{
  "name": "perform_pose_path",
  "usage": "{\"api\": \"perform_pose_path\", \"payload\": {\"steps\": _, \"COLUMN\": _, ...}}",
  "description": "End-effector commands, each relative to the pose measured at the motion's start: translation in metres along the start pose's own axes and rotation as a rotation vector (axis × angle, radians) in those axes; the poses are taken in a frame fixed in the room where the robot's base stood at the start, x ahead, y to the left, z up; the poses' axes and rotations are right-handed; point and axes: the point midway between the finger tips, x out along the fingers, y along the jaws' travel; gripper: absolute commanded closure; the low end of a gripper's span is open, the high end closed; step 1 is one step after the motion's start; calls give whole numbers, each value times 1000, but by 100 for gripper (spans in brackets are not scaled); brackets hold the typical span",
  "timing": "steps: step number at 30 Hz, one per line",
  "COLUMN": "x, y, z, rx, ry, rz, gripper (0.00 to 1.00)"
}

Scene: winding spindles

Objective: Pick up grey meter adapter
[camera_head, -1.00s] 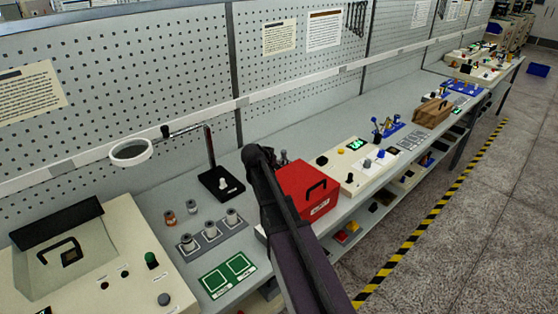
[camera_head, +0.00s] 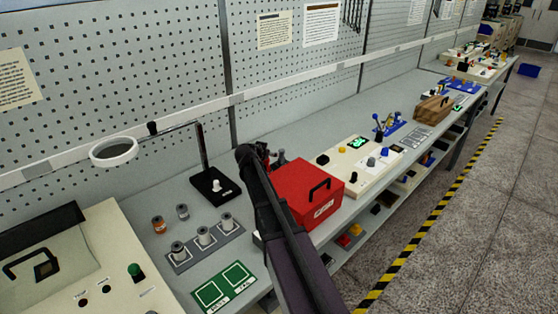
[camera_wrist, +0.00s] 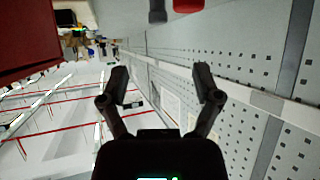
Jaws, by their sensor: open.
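I cannot tell for sure which object is the grey meter adapter. A small loose grey cylinder (camera_head: 182,211) stands on the bench beside a copper-coloured one (camera_head: 158,225). Several similar grey cylinders stand in a row on a grey plate (camera_head: 214,243) just in front. My dark arm rises to the right of them in the head view, and it hides my fingers there. In the wrist view my gripper (camera_wrist: 160,85) is open, with nothing between its fingers.
A red box (camera_head: 300,197) stands close to the right of my arm and also shows in the wrist view (camera_wrist: 28,40). A magnifier ring (camera_head: 113,152) on a black stand (camera_head: 208,193) is behind the cylinders. Green pads (camera_head: 224,287) lie in front; a beige console (camera_head: 110,240) is left.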

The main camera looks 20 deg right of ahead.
Motion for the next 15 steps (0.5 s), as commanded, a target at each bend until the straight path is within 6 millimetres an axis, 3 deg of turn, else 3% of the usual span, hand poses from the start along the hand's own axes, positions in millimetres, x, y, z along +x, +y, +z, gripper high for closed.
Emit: {"api": "perform_pose_path", "payload": {"steps": 15, "x": 4, "y": -3, "z": 2, "rx": -2, "ry": -1, "rz": -3, "gripper": 18}}
